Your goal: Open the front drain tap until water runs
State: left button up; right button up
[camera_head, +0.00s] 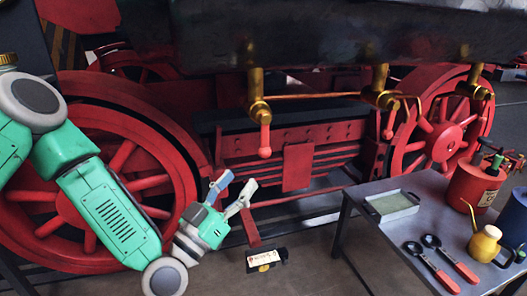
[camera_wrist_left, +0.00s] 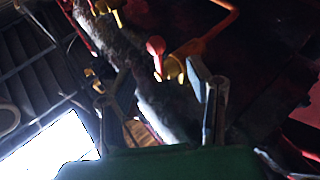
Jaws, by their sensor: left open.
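A brass drain tap (camera_head: 258,108) hangs under the dark cylinder, with a red-tipped handle (camera_head: 264,140) pointing down. Another brass tap (camera_head: 382,95) with a red handle is farther right, and a third brass tap (camera_head: 475,88) is near the right wheel. The pictures do not mark which tap is the front one. I see no water running. My left gripper (camera_head: 238,183) is open and empty, below and slightly left of the leftmost tap, apart from it. In the left wrist view, a red handle tip (camera_wrist_left: 155,46) and brass body (camera_wrist_left: 175,68) show ahead between the open fingers.
Red wheels stand at left (camera_head: 120,155) and right (camera_head: 440,140). A grey table (camera_head: 345,215) at lower right holds a tray (camera_head: 392,204), two red-handled tools (camera_head: 440,262), a red can (camera_head: 475,185) and a yellow oiler (camera_head: 484,243). A small black-and-white item (camera_head: 266,258) is low near the floor.

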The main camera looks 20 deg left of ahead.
aim_at(263, 157)
pick_arm(q)
jog(key=x, duration=0.8)
jog(key=shift+d, duration=0.4)
jog(key=shift+w+r, duration=0.1)
jog(key=shift+w, duration=0.25)
jog(key=shift+w+a, duration=0.1)
jog(key=shift+w, duration=0.1)
grip_shut()
